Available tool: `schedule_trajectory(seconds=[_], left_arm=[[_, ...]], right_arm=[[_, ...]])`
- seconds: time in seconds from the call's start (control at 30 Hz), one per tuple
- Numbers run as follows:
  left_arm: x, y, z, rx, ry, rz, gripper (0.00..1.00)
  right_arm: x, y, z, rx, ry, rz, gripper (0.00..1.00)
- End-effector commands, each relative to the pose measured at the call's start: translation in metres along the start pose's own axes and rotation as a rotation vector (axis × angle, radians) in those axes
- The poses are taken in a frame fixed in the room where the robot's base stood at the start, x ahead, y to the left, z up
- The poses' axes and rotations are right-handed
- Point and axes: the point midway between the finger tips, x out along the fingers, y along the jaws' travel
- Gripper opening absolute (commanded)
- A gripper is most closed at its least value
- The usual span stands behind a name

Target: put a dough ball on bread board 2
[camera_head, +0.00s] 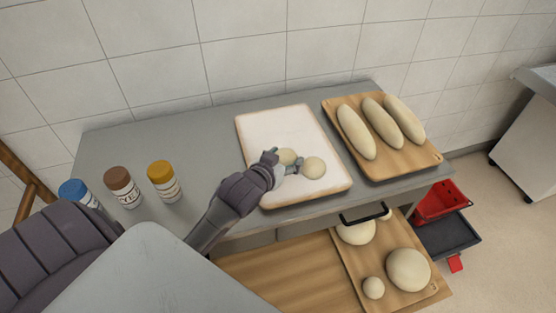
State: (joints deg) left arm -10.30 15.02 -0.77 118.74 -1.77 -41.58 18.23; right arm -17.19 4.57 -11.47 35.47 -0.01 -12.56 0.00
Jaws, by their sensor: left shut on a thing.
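My left gripper (283,164) reaches in over a pale, flour-white board with a wooden rim (262,127) on the grey counter. It is shut on a small pale dough ball (287,157), partly hidden by the fingers. A second dough ball (314,167) lies on the white board just right of the gripper. A wooden board (374,172) with several long loaves (356,132) stands to the right. A lower wooden board (390,295) carries round dough pieces (408,270) of different sizes. The board numbers are too small to read surely. My right gripper is out of view.
Three jars with blue, brown and yellow lids (161,181) stand at the counter's left. The grey counter (200,140) is clear between them and the white board. A black handle (365,215) is at the counter front. A red crate (440,203) is at right.

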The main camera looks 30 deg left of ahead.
Motion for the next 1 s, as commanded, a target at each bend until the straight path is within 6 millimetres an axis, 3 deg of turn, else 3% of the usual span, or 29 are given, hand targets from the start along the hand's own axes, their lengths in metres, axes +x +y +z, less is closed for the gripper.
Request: schedule_trajectory(seconds=[0.1, 0.23, 0.6, 0.97, 1.0], left_arm=[[0.013, -0.021, 0.008, 0.002, -0.002, -0.002, 0.38], [0.02, -0.031, 0.013, 0.0, 0.0, 0.0, 0.38], [0.036, -0.033, 0.05, -0.001, 0.0, 0.0, 0.38], [0.037, -0.033, 0.054, -0.001, 0.0, 0.001, 0.38], [0.038, -0.033, 0.054, -0.001, 0.0, 0.001, 0.69]], right_arm=[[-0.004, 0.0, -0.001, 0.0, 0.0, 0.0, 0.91], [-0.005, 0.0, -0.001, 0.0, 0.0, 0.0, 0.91], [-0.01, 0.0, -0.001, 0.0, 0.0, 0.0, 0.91], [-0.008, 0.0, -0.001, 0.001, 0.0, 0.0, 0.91], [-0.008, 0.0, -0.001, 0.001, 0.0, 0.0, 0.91]])
